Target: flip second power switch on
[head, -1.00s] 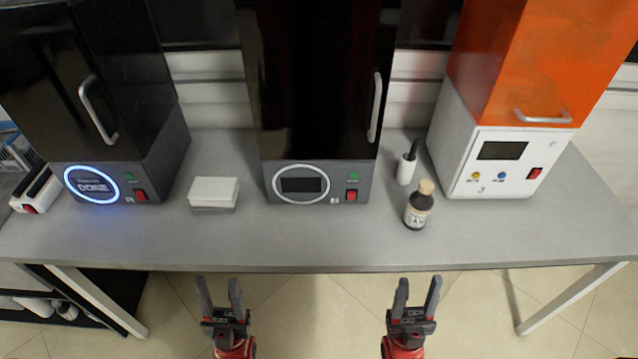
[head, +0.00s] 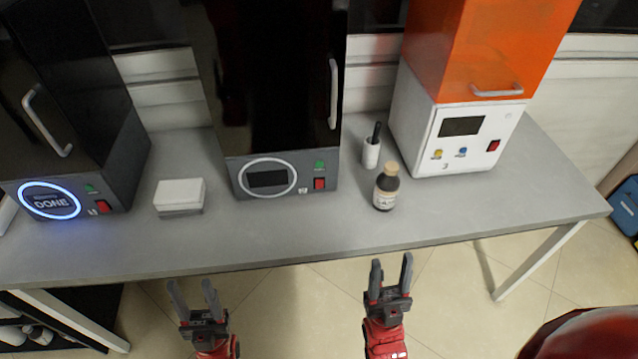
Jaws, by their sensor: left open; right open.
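The middle machine (head: 275,120) is tall and black with a grey base. Its round display (head: 268,178) is dark, and a red power switch (head: 319,184) sits at the right of its panel under a green button (head: 319,166). The left machine's ring display (head: 50,201) glows blue and reads DONE; its red switch (head: 103,207) is beside it. The white and orange machine (head: 466,139) has a red switch (head: 493,146) at the right. My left gripper (head: 193,299) and my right gripper (head: 391,274) are open and empty, in front of the table's front edge, apart from every switch.
The grey table (head: 420,223) carries the machines. A white box (head: 179,194) lies between the left and middle machines. A brown bottle (head: 386,187) and a white container with a black brush (head: 371,153) stand right of the middle machine. The table front is clear.

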